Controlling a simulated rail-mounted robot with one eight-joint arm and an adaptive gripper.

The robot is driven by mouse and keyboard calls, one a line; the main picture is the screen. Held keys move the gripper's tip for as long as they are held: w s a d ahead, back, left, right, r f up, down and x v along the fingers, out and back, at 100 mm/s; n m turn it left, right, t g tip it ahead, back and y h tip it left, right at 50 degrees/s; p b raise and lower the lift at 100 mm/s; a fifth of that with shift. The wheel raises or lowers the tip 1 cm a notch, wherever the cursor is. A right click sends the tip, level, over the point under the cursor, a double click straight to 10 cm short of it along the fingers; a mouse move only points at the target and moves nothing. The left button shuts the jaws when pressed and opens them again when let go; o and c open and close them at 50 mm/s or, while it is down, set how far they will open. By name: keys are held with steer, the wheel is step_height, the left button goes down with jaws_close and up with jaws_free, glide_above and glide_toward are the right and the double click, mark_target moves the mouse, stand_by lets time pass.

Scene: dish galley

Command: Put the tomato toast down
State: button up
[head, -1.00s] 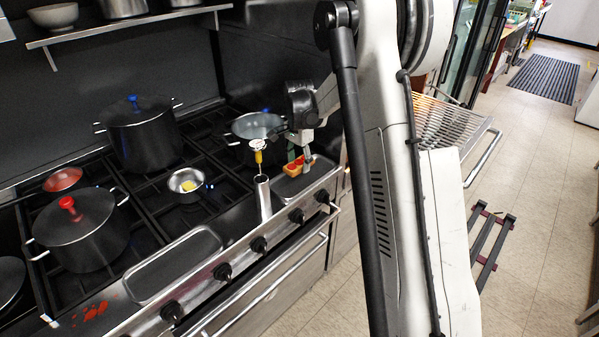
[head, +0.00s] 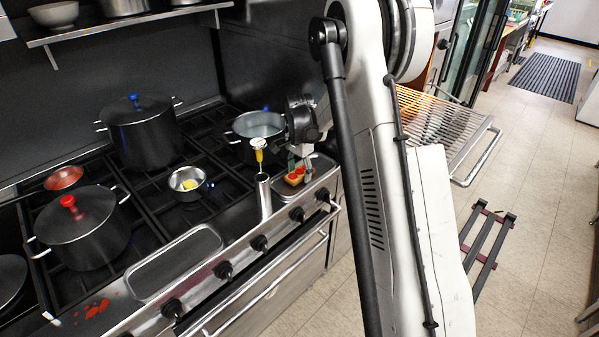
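The tomato toast (head: 293,180), a small slice with red pieces on top, is at the right end of the stove front. It is over the small metal tray (head: 322,161); I cannot tell whether it touches the tray. My gripper (head: 300,170) points down with its fingers at the toast and appears shut on it. The fingertips are small and partly hidden by the toast.
A small pan (head: 187,180) and an empty long tray (head: 175,262) lie further left.

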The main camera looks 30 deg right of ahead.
mark_target(299, 172)
step_height(299, 172, up, 12)
steer(key=s+a+r+n+t, duration=0.2)
steer(key=s+a+r+n, duration=0.1)
steer(key=s+a+r, duration=0.4)
steer(key=s+a+r+n+t, duration=0.1)
steer(key=s+a+r+n, duration=0.4)
steer(key=s, duration=0.4)
steer(key=s+a+f+n+t, duration=0.1)
steer(key=s+a+n+t, duration=0.1)
steer(key=s, duration=0.6)
steer(key=s+a+f+n+t, duration=0.1)
steer(key=s+a+n, duration=0.3)
steer(key=s, duration=0.5)
steer(key=shift+s+a+t+b, duration=0.2)
steer(key=shift+a+t+b, duration=0.2)
steer(key=shift+t, duration=0.2)
